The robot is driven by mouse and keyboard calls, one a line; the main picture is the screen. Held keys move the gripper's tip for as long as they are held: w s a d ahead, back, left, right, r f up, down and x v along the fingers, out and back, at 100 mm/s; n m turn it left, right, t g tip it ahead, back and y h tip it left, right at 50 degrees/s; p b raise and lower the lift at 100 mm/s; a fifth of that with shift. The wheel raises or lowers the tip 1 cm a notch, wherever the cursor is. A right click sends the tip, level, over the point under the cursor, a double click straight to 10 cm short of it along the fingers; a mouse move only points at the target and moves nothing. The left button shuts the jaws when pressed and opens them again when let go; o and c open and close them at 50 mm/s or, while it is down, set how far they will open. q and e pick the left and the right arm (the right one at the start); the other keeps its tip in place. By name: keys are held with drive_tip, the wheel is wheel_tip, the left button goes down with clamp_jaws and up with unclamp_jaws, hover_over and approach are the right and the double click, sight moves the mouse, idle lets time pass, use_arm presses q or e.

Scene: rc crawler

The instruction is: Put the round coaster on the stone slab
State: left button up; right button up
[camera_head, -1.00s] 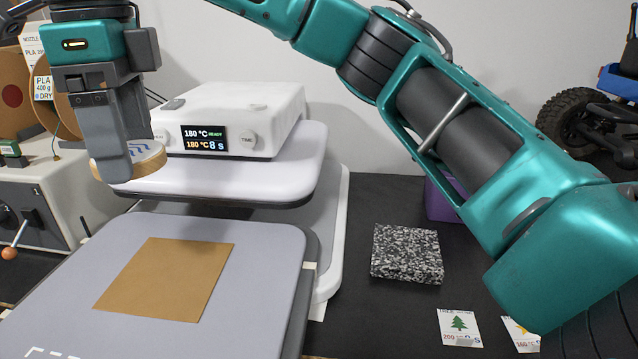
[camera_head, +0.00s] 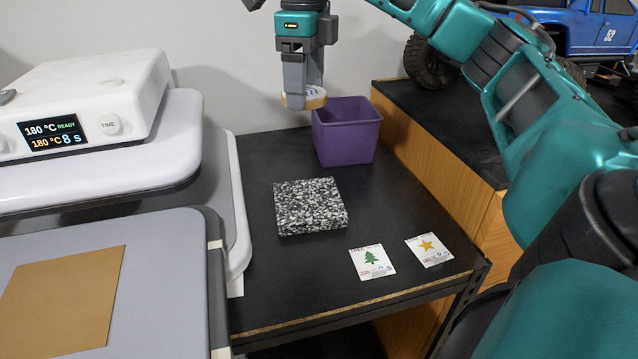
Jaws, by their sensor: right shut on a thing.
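The round coaster (camera_head: 290,101) is pale with a wooden-coloured rim and a blue mark on its face. My right gripper (camera_head: 303,90) is shut on it and holds it in the air, near the wall and just left of the purple bin. The stone slab (camera_head: 309,206) is a speckled black-and-white square block lying flat on the black table. Its top is bare. The coaster is apart from the slab, above and behind it in the picture. My left gripper is not in view.
A purple bin (camera_head: 346,137) stands behind the slab. A heat press (camera_head: 100,150) with a brown sheet (camera_head: 60,300) on its lower plate is at left. A tree card (camera_head: 371,262) and a star card (camera_head: 429,250) lie in front. A wooden-sided shelf (camera_head: 440,165) bounds the right.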

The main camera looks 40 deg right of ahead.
drive_tip(key=b, duration=0.6)
hover_over(309, 199)
wheel_tip(309, 199, down, 12)
drive_tip(key=r, duration=0.1)
wheel_tip(309, 199, down, 3)
drive_tip(key=shift+f, duration=0.75)
drive_tip(key=shift+f+b, duration=0.4)
drive_tip(key=shift+f, duration=1.65)
drive_tip(key=shift+f, duration=0.1)
